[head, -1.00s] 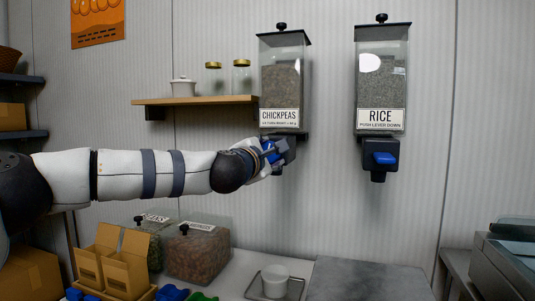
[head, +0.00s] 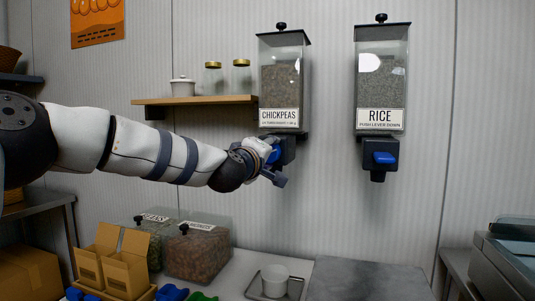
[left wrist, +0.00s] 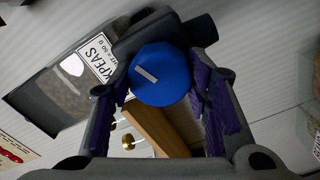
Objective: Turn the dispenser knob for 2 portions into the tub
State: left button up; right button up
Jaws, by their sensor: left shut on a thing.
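The chickpeas dispenser (head: 284,85) hangs on the wall with a clear hopper and a label. Its round blue knob (left wrist: 161,75), with a pale bar mark, fills the space between the purple pads of my left gripper (left wrist: 164,105) in the left wrist view. In the head view my left gripper (head: 273,160) is shut on the knob from the left, and the hand hides most of it. A white tub (head: 275,281) stands on a small metal tray (head: 292,290) on the counter below the dispenser. Its inside is hard to make out. My right gripper does not show.
A rice dispenser (head: 381,85) with a blue lever (head: 384,158) hangs to the right. A wooden shelf (head: 195,101) with jars and a pot is at the left. Bulk bins (head: 198,258) and open cartons (head: 125,272) stand on the counter. A grey slab (head: 368,283) lies bare.

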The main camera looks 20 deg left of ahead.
pick_arm(q)
jog(key=shift+r+m, duration=0.1)
jog(key=shift+m, duration=2)
jog(key=o, duration=1.2)
jog(key=shift+c, duration=0.2)
jog(key=s, duration=1.2)
jog(key=shift+a, duration=0.2)
